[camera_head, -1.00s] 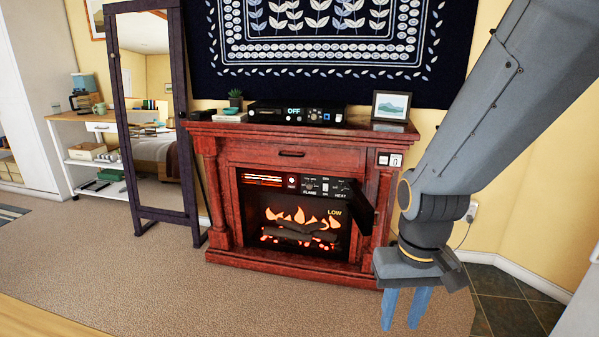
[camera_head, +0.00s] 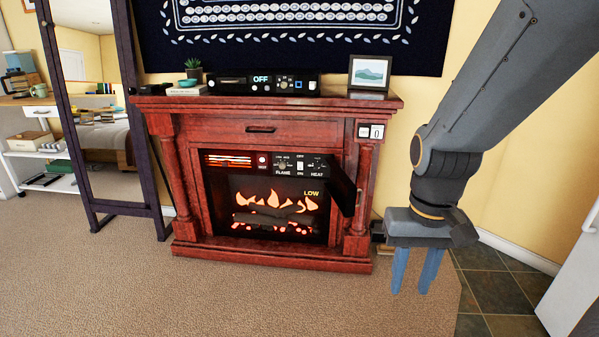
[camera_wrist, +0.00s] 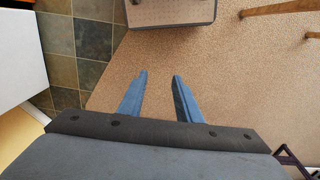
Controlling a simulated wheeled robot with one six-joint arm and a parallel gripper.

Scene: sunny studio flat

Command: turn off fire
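The electric fireplace (camera_head: 180,190) is a dark red wooden unit against the wall, with orange flames (camera_head: 275,201) glowing behind its front. Its black control panel (camera_head: 270,164) shows a red button, FLAME and HEAT knobs and a switch marked OFF and ON; the word LOW is lit below. A black flap (camera_head: 343,190) stands open at the right of the panel. My gripper (camera_head: 413,290) hangs to the right of the fireplace, fingers pointing down, apart from it. In the wrist view its two blue fingers (camera_wrist: 159,80) are spread with only carpet between them.
A standing mirror (camera_head: 95,110) is at left. Carpet in front is clear. A white unit (camera_head: 575,270) stands at right beyond dark tiles.

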